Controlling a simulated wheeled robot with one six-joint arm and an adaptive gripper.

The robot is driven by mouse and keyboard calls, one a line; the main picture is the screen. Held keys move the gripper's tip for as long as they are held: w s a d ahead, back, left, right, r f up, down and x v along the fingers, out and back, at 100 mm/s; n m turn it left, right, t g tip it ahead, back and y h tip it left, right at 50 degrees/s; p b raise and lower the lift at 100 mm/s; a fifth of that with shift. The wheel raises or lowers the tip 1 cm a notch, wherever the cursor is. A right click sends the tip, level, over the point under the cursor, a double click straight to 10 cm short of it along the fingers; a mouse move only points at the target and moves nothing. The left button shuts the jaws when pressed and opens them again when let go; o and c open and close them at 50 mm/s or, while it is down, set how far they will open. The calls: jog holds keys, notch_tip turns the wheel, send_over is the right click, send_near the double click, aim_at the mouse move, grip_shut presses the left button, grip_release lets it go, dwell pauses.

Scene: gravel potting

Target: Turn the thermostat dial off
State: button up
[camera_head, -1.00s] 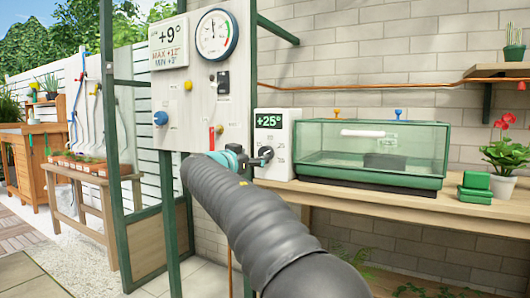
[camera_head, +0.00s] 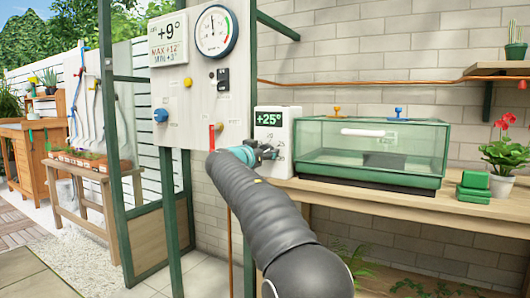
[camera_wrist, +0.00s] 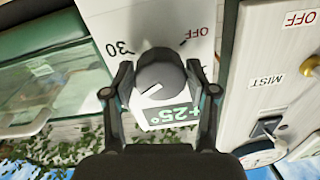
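The thermostat (camera_head: 287,128) is a white box with a green display reading +25°, standing on the wooden bench left of the green glass case. In the wrist view its face (camera_wrist: 160,20) is turned over, with "30" on the left and a red "OFF" on the right. The dark round dial (camera_wrist: 160,76) lies between my gripper's fingers (camera_wrist: 160,82); its white mark points lower left in that view. The fingers stand on either side of the dial with small gaps showing. In the head view my gripper (camera_head: 262,153) covers the dial.
A white panel (camera_head: 178,95) with gauge, blue knob and red lever stands close left of my gripper. The glass case (camera_head: 372,150) is to the right, with small green boxes (camera_head: 474,183) and a potted red flower (camera_head: 504,160) beyond.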

jog(key=c, duration=0.6)
jog(key=shift+n, duration=0.3)
